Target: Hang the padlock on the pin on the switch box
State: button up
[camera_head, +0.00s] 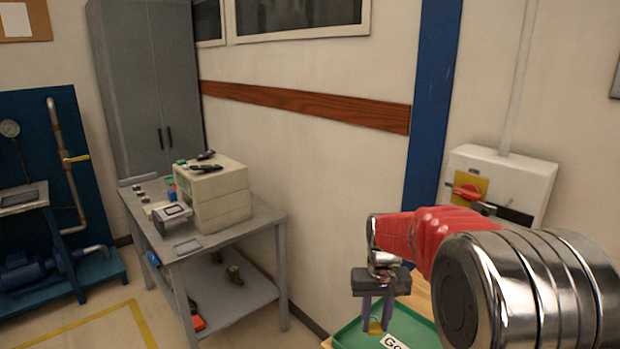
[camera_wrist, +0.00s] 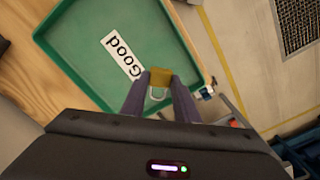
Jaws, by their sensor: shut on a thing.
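A small brass-yellow padlock (camera_wrist: 161,75) with a pale metal shackle is held between the two fingers of my gripper (camera_wrist: 156,90). The shackle points toward the gripper body in the wrist view. In the head view my gripper (camera_head: 376,315) points down over the green tray, and the padlock (camera_head: 375,328) shows small between the fingertips. I cannot tell whether it touches the tray. The white switch box (camera_head: 520,182) is on the wall at right, above and to the right of my gripper. It has a red rotary handle (camera_head: 468,191) on a yellow plate. The pin is not clearly distinguishable; my arm covers the lower box.
The green tray (camera_wrist: 72,68) with a "Good" label (camera_wrist: 123,56) lies on a wooden table (camera_wrist: 40,92). A grey bench (camera_head: 235,228) with drawers and instruments stands at left along the wall. A conduit (camera_head: 518,80) runs up from the box.

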notch_tip(320, 180, up, 3)
jog(key=shift+f, duration=0.1)
notch_tip(320, 180, down, 7)
jog(key=shift+f, duration=0.1)
jog(key=shift+w+d+r+m+t+h, duration=0.3)
jog(key=shift+d+r+m+t+h, duration=0.75)
jog(key=shift+d+r+t, duration=2.75)
jog(key=shift+w+d+r+m+t+h, duration=0.3)
jog(key=shift+d+r+m+t+h, duration=1.1)
jog(key=shift+d+r, duration=4.4)
jog(key=s+d+r+m+t+h, duration=0.1)
jog(key=s+d+r+t+h, duration=0.3)
jog(key=s+d+r, duration=0.6)
jog(key=shift+s+d+r+t+h, duration=0.2)
jog(key=shift+d+r+t+h, duration=0.15)
jog(key=shift+d+r+t, duration=0.1)
jog(key=shift+s+m, duration=0.15)
jog(key=shift+m, duration=0.1)
